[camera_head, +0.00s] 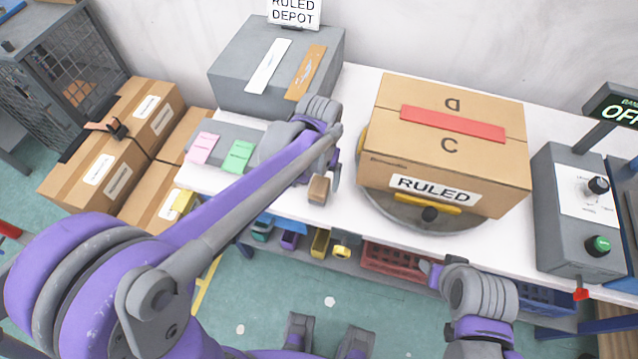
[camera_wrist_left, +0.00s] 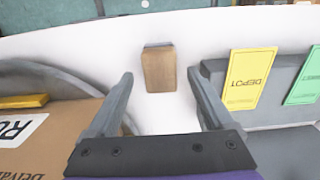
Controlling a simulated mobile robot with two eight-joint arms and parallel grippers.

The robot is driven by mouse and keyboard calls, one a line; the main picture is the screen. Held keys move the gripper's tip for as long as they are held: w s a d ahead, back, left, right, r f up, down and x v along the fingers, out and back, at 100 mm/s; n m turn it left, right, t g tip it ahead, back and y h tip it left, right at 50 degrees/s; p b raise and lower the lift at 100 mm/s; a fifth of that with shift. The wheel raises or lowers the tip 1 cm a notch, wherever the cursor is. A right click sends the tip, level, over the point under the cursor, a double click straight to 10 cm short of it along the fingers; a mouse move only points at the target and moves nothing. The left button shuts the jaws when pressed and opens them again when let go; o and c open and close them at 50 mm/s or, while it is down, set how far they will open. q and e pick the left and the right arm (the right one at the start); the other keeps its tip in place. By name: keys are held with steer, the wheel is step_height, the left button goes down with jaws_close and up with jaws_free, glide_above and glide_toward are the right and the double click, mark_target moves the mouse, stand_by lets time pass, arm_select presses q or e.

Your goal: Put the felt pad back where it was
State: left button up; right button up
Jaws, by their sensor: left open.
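A small brown block (camera_head: 318,190) with a dark end lies on the white table near its front edge. It may be the felt pad, but I cannot tell for sure. It also shows in the left wrist view (camera_wrist_left: 159,71), centred at the fingertips. My left gripper (camera_head: 322,165) is open and empty above the table, just behind the block. In the left wrist view its two fingers (camera_wrist_left: 160,80) are spread on either side of the block's line, apart from it. My right gripper (camera_head: 432,272) is low at the table's front; its jaw state is unclear.
A carton marked RULED (camera_head: 385,135) sits on a round turntable (camera_head: 375,205) to the right. A grey control box (camera_head: 570,245) stands further right. A grey depot box (camera_head: 240,65) and coloured cards (camera_head: 239,156) are left. Bare table (camera_head: 345,205) surrounds the block.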

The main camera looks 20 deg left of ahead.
mark_target(319, 186)
arm_select(q)
step_height(319, 186, up, 9)
steer(key=s+a+f+t, duration=0.2)
steer(key=s+a+f, duration=0.1)
steer(key=s, duration=0.4)
steer(key=s+a+f+t, duration=0.3)
steer(key=s, duration=0.4)
steer(key=shift+s+a+f+p, duration=0.3)
steer(key=shift+s+f+p, duration=0.05)
steer(key=shift+f, duration=0.05)
steer(key=shift+w+r+p, duration=0.3)
steer(key=shift+r+p, duration=0.45)
steer(key=shift+r, duration=0.15)
